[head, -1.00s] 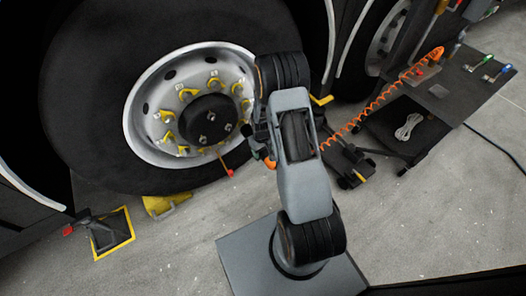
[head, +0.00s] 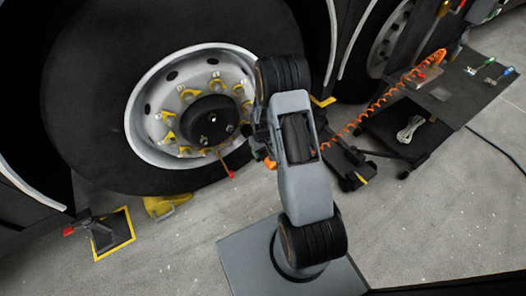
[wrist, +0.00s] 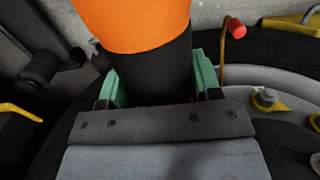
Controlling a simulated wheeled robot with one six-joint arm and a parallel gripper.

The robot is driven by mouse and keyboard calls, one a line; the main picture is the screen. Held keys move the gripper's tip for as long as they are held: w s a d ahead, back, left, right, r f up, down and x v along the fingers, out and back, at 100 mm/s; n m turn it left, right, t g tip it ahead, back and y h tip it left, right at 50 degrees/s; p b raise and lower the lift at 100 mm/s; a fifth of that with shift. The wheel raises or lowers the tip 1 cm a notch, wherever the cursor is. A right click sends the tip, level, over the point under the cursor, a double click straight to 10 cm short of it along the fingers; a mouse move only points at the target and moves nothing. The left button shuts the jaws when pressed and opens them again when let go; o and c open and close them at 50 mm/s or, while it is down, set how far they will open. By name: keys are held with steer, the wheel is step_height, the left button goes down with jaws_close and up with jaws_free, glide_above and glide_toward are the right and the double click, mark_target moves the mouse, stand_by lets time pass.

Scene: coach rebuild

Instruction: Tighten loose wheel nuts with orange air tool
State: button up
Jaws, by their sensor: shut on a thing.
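My gripper (wrist: 158,85) is shut on the black handle of the orange air tool (wrist: 135,22), with one green finger on each side. In the head view, only a bit of the orange tool (head: 270,163) shows beside my arm, at the wheel's right edge. The big wheel (head: 192,105) has a pale rim and a dark hub. Several wheel nuts (head: 169,136) with yellow pointers ring the hub. One nut (wrist: 267,97) with its yellow pointer shows at the right of the wrist view. The tool's working end is hidden, and I cannot tell whether it touches a nut.
A coiled orange hose (head: 375,108) runs from near my arm to a dark cart (head: 450,100) at the right. A red-tipped lever (head: 230,173) sticks out below the rim. A yellow chock (head: 165,205) and a yellow-edged stand (head: 112,235) are on the floor at left.

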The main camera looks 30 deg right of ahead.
mark_target(267, 152)
steer(key=shift+w+a+b, duration=0.15)
steer(key=shift+w+b, duration=0.25)
steer(key=shift+w, duration=1.25)
stand_by(0.8)
steer(key=shift+r, duration=0.1)
steer(key=shift+c, duration=1.1)
steer(key=shift+w, duration=0.1)
steer(key=shift+w+r, duration=0.1)
steer(key=shift+w, duration=0.15)
stand_by(0.5)
steer(key=shift+s, duration=0.15)
stand_by(0.3)
steer(key=shift+s+d+p, duration=0.2)
steer(key=shift+s+p, duration=0.25)
steer(key=shift+s, duration=1.45)
steer(key=shift+s+d+p, duration=0.2)
steer(key=shift+s+p, duration=0.25)
steer(key=shift+s, duration=1.45)
